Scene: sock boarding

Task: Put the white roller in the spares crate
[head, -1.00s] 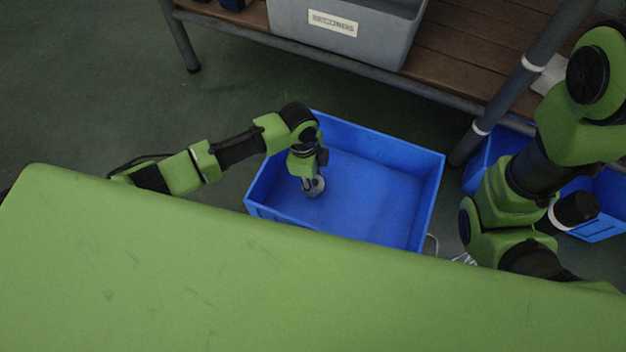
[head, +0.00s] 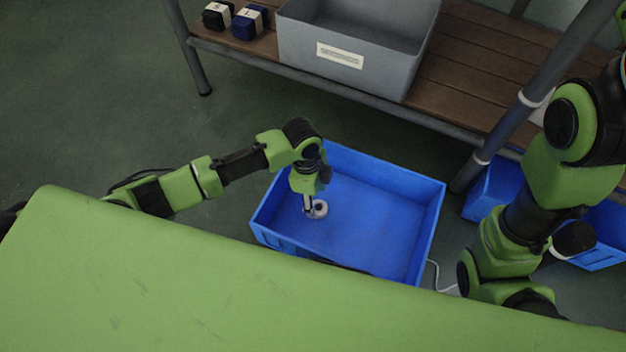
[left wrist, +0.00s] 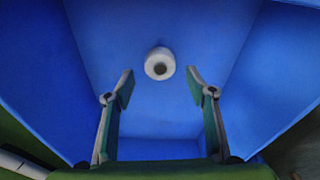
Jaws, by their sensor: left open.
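The white roller (head: 320,209), a short ring with a dark centre, is in the blue crate (head: 405,178), towards its left side. My left gripper (head: 308,206) reaches down into this crate, open and beside the roller in the head view. In the left wrist view the roller (left wrist: 160,64) lies beyond the two open fingertips (left wrist: 160,80), centred between them, with nothing held. No label shows on the crate. My right arm is at the right edge, but I cannot make out its gripper.
A grey bin (head: 300,45) with a white label stands on a wooden shelf (head: 450,75). Two dark blocks (head: 248,23) (head: 217,16) sit left of it. More blue crates (head: 490,193) are at the right. A green surface (head: 200,290) fills the foreground. A shelf leg (head: 500,130) stands right of the crate.

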